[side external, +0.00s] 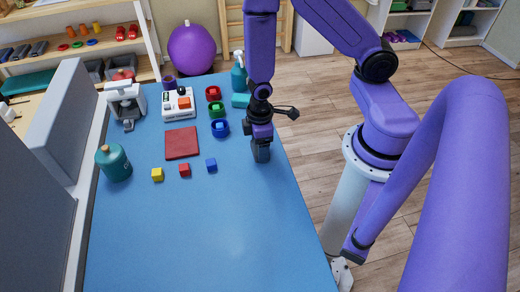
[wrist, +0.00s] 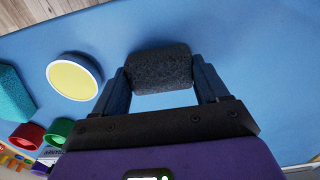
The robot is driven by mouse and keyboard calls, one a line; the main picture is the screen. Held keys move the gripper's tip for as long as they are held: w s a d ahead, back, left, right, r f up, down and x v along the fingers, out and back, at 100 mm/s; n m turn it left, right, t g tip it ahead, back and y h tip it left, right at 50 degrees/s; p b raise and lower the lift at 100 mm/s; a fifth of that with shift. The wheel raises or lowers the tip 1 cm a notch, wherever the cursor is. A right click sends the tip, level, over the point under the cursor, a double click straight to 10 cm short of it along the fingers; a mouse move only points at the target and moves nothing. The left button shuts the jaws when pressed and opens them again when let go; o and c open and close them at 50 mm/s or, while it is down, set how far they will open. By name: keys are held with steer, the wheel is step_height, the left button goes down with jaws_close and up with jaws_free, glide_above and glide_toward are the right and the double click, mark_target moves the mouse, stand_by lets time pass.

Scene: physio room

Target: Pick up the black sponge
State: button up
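The black sponge (wrist: 160,68) is a dark, speckled block at the top middle of the wrist view. It lies across the space between the fingertips of my gripper (wrist: 160,84). The two fingers stand apart with the sponge between them, and its ends appear to meet both fingers. In the side external view my gripper (side external: 261,153) points down at the right part of the blue table (side external: 225,225). The sponge cannot be told apart from the dark fingers there. I cannot tell whether the sponge touches the table.
A round yellow-topped tub (wrist: 74,76) stands left of my gripper in the wrist view. A blue cup (side external: 220,128), green cup (side external: 217,110), red cup (side external: 213,93) and teal block (side external: 240,100) are nearby. Small cubes (side external: 184,170) lie leftward. The table's front is clear.

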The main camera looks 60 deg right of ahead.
steer(key=shift+c, duration=1)
steer(key=shift+r, duration=0.15)
step_height(320, 180, up, 10)
stand_by(0.3)
steer(key=o, duration=0.4)
steer(key=c, duration=0.3)
stand_by(0.4)
